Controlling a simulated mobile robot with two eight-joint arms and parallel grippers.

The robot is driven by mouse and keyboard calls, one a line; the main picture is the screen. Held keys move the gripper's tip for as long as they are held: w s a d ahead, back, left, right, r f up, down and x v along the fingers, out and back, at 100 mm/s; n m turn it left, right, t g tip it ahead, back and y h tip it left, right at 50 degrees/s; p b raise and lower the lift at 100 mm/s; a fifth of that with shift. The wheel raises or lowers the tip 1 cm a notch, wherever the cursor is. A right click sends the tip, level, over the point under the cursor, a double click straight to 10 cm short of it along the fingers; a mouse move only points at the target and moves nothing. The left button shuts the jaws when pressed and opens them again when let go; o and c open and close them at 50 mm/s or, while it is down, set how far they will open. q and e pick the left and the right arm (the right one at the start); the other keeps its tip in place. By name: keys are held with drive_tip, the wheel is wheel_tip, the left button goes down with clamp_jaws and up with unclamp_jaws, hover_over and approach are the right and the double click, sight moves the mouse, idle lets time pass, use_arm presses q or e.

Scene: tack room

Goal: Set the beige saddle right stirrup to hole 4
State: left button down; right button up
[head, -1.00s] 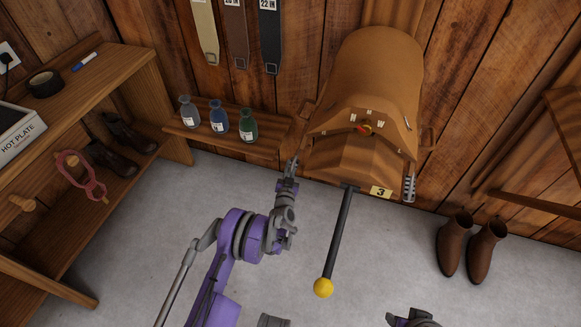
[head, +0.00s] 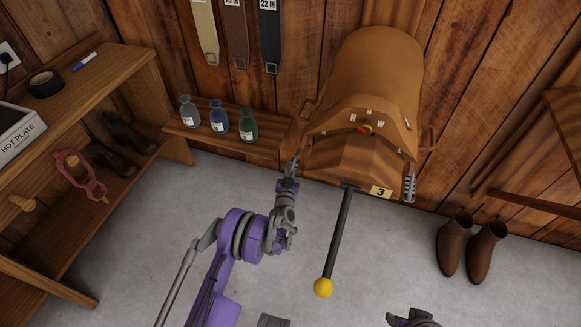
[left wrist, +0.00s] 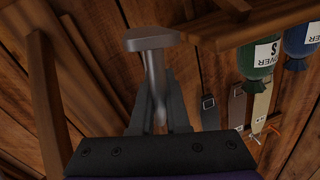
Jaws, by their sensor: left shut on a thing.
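The beige saddle (head: 375,75) sits on a wooden rack against the wall, its front with a red and yellow dial facing me. A grey stirrup (head: 409,188) hangs at its picture-right side. At its picture-left side my left gripper (head: 291,168) is shut on a grey metal piece. In the left wrist view that piece looks like a stirrup (left wrist: 152,40) seen edge-on, its stem between the fingers. The strap and its holes cannot be made out. A dark part at the bottom edge looks like my right gripper (head: 410,318); its fingers are unclear.
A black pole with a yellow knob (head: 323,288) sticks out from the rack beside a "3" tag (head: 381,192). Several bottles stand on a low wall shelf (head: 270,149) left of the saddle. Brown boots (head: 452,245) stand right.

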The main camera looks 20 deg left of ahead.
sight(295, 159)
use_arm(q)
drive_tip(key=r+p, duration=0.1)
drive_tip(key=r, duration=0.2)
drive_tip(key=d+r+p, duration=0.1)
drive_tip(key=r, duration=0.2)
drive_tip(key=d+r, duration=0.1)
drive_tip(key=r, duration=0.2)
drive_tip(key=shift+p, duration=0.4)
drive_tip(key=c, duration=0.9)
unclamp_jaws()
drive_tip(key=s, duration=0.3)
drive_tip(key=s+d, duration=0.1)
drive_tip(key=s, duration=0.3)
drive_tip(key=s+p, duration=0.1)
drive_tip(key=s, duration=0.2)
drive_tip(key=shift+s+d, duration=0.35)
